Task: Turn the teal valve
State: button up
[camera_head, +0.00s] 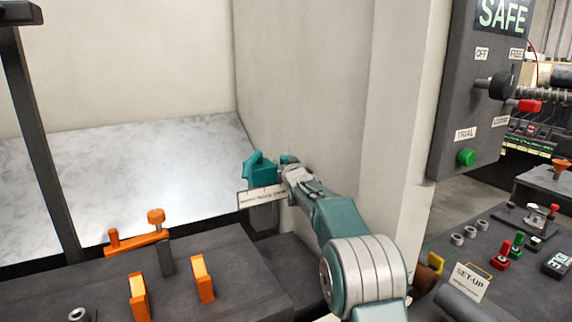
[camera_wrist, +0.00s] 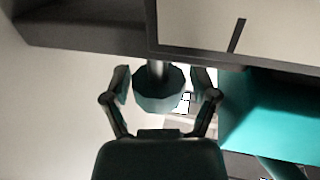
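The teal valve (camera_head: 262,171) shows in the head view as a blocky teal piece by the pale wall, just above a white label. A round, faceted teal knob (camera_wrist: 158,90) on a grey stem shows in the wrist view, and a large teal block (camera_wrist: 268,112) lies to its right. My gripper (camera_wrist: 161,84) is open, with one finger on each side of the knob and small gaps visible between. In the head view my gripper (camera_head: 290,166) is at the right side of the teal valve, and its fingers are too small there to make out clearly.
A dark console with orange levers (camera_head: 140,240) is at the lower left. A pale wall (camera_head: 330,80) rises behind my arm. A dark panel (camera_head: 455,90) with a black knob, red handle and green button hangs at right, above another console with small controls.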

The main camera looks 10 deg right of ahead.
jog(key=shift+n+y, duration=0.4)
jog(key=shift+y, duration=0.2)
jog(key=shift+n+y, duration=0.4)
jog(key=shift+y, duration=0.2)
jog(key=s+d, duration=0.2)
jog(key=s, duration=1)
jog(key=shift+w+a+r+m+g+h, duration=1.25)
jog(key=shift+a+r+m+g+h, duration=1.65)
jog(key=shift+a+m+h, duration=1.1)
jog(key=shift+n+h, duration=0.3)
jog(key=shift+h, duration=0.1)
jog(key=x, duration=0.6)
jog(key=d+x, duration=0.1)
jog(key=x, duration=0.5)
jog(key=shift+s+d+r, duration=0.15)
jog(key=shift+d+r, duration=0.05)
jog(key=shift+n+y, duration=0.4)
